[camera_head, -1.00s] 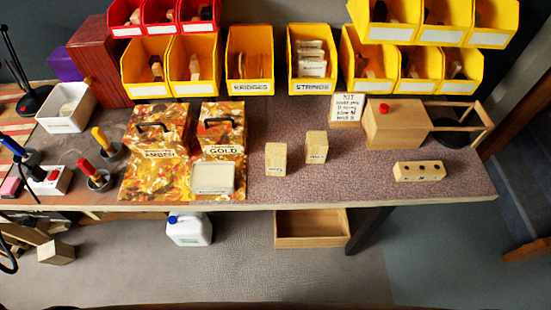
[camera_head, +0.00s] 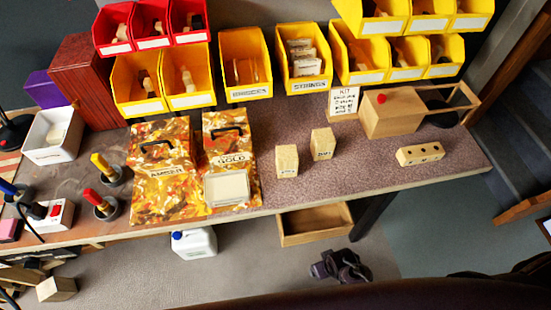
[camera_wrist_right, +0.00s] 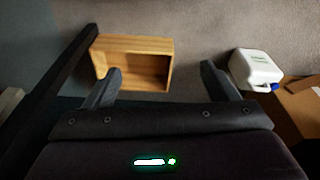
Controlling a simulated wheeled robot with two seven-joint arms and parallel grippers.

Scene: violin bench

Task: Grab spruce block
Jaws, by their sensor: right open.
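Two pale wooden blocks stand upright on the bench, a nearer left block (camera_head: 287,161) and a right block (camera_head: 322,143) set slightly farther back. Each has a small label, too blurred to read, so I cannot tell which is spruce. My right gripper (camera_head: 340,265) is low in front of the bench, below and apart from both blocks. In the right wrist view my right gripper (camera_wrist_right: 161,70) has its two fingers spread with nothing between them. The blocks are not in that view. My left gripper is not in view.
A wooden bin (camera_head: 315,224) and a white jug (camera_head: 194,242) sit below the bench edge. Two marbled cases (camera_head: 163,190) are left of the blocks. A drilled wooden piece (camera_head: 420,153) and a wooden box (camera_head: 392,114) are to the right. Bench around the blocks is clear.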

